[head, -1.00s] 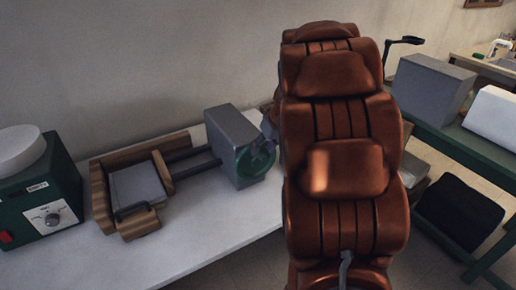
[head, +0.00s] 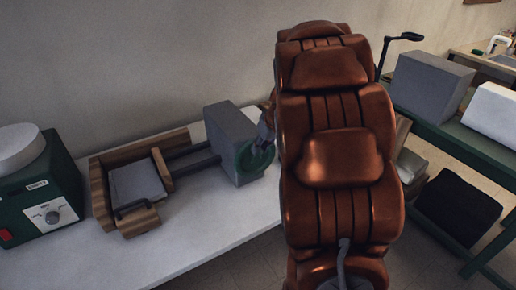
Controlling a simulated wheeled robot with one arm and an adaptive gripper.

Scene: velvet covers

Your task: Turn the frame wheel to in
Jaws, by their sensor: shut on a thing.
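The frame wheel (head: 256,157) is a green handwheel on the right face of a grey box (head: 232,140) on the white table. Two dark rods run left from the box to a wooden frame (head: 165,165) with a grey pad (head: 137,184) inside it. My gripper (head: 266,140) is at the wheel, shut on it at its upper right part. My copper-coloured arm hides the right side of the wheel and part of the gripper.
A green machine (head: 40,190) with a knob and a white bowl stands at the left. The white table (head: 215,230) is clear in front. A green bench (head: 450,140) with grey and white blocks is at the right, with a black bin (head: 458,212) below.

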